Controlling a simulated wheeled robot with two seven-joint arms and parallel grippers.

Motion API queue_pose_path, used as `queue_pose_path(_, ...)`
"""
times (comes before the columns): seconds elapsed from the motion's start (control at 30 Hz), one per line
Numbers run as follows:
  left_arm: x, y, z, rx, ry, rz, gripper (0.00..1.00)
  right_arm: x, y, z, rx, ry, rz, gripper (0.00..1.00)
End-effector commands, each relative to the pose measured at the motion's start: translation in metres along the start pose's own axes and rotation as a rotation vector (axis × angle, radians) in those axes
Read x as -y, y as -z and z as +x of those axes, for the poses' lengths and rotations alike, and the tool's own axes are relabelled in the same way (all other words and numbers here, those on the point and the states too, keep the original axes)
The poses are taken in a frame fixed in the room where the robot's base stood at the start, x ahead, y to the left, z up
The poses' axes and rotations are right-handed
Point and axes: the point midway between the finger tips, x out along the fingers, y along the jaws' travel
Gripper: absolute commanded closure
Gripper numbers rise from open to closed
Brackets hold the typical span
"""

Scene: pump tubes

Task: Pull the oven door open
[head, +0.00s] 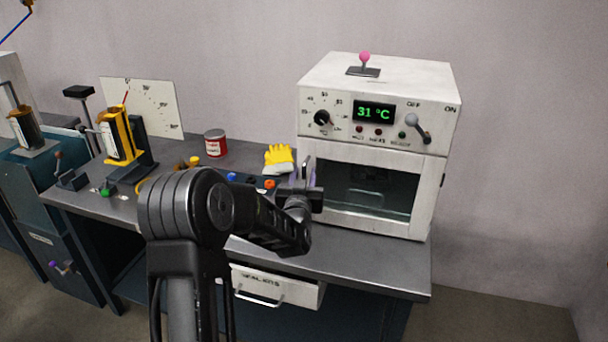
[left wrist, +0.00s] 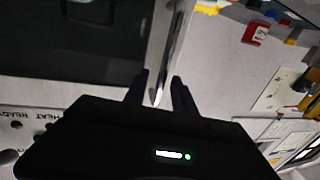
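The white oven (head: 380,95) stands on the right of the bench. Its door has a dark glass window (head: 375,188) and looks shut, with no gap that I can make out. A metal handle (head: 309,168) runs upright along the door's left side, partly hidden by my gripper; it also shows in the left wrist view as a bright bar (left wrist: 172,55). My left gripper (head: 303,187) is at this handle. In the left wrist view its two dark fingers (left wrist: 160,85) are apart, with the handle's bar between them and slight gaps beside it. My right gripper is not in view.
The steel bench top (head: 370,262) is clear in front of the oven. Yellow gloves (head: 279,158), a red-and-white can (head: 215,143) and small coloured items lie left of the oven. A drawer (head: 275,287) is below; a yellow-framed device (head: 120,137) stands further left.

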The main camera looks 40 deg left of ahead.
Motion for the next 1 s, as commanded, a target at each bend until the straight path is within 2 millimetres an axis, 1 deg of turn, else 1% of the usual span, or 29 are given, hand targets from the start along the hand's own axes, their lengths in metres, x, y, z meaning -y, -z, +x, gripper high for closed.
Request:
queue_pose_path(0.23,0.0000,-0.0003,0.0004,0.000,0.000,0.000,0.69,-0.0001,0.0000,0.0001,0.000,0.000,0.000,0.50)
queue_pose_path(0.6,0.0002,-0.0003,0.0002,0.000,0.000,0.000,0.99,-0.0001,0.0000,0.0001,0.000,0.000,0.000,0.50)
queue_pose_path(1.0,0.0002,-0.0003,0.0002,0.000,0.000,0.000,1.00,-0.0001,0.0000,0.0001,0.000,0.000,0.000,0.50)
